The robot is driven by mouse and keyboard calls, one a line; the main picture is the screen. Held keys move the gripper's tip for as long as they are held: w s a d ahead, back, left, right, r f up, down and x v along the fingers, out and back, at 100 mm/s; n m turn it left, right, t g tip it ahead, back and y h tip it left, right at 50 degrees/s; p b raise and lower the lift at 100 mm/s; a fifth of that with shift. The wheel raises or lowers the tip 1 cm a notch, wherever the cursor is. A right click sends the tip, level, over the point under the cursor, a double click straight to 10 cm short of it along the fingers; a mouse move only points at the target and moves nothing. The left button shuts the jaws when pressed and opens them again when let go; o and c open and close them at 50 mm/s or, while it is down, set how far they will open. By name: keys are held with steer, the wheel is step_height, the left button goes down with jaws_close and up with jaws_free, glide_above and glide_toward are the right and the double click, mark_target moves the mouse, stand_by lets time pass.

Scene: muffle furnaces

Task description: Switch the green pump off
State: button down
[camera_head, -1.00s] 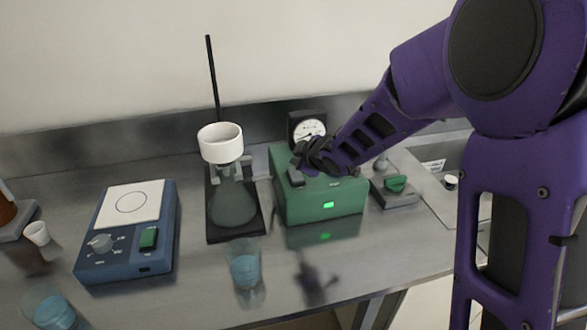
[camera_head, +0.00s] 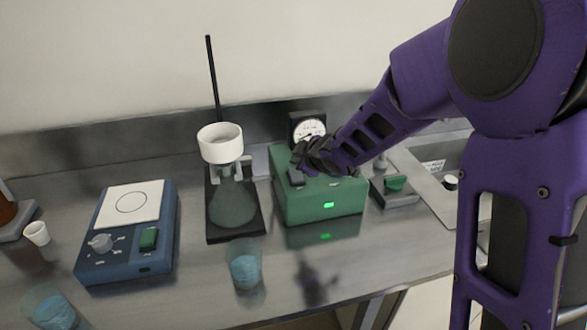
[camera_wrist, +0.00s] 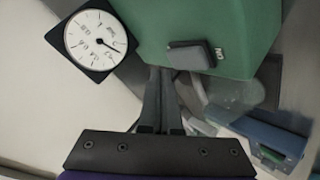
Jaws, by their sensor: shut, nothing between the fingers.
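My gripper (camera_head: 300,163) is just above the pump's top, behind the switch. In the wrist view my gripper's fingers (camera_wrist: 160,75) are shut together and empty, with their tips close beside the switch. I cannot tell whether they touch it.
A pressure gauge (camera_head: 309,129) stands behind the pump. A flask with a white funnel (camera_head: 220,143) is on its left, with a beaker (camera_head: 244,266) in front.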

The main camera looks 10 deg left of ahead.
mark_target(298, 175)
steer(key=shift+f+b, duration=0.4)
steer(key=shift+w+f+b, duration=0.1)
steer(key=shift+f+b, duration=0.25)
steer(key=shift+f, duration=0.05)
stand_by(0.7)
stand_by(0.3)
steer(key=shift+r+p, duration=0.7)
steer(key=shift+r, duration=0.1)
steer(key=r+p, duration=0.2)
steer(key=r, duration=0.1)
steer(key=r+p, duration=0.2)
steer(key=shift+s+d, duration=0.15)
steer(key=shift+s, duration=0.25)
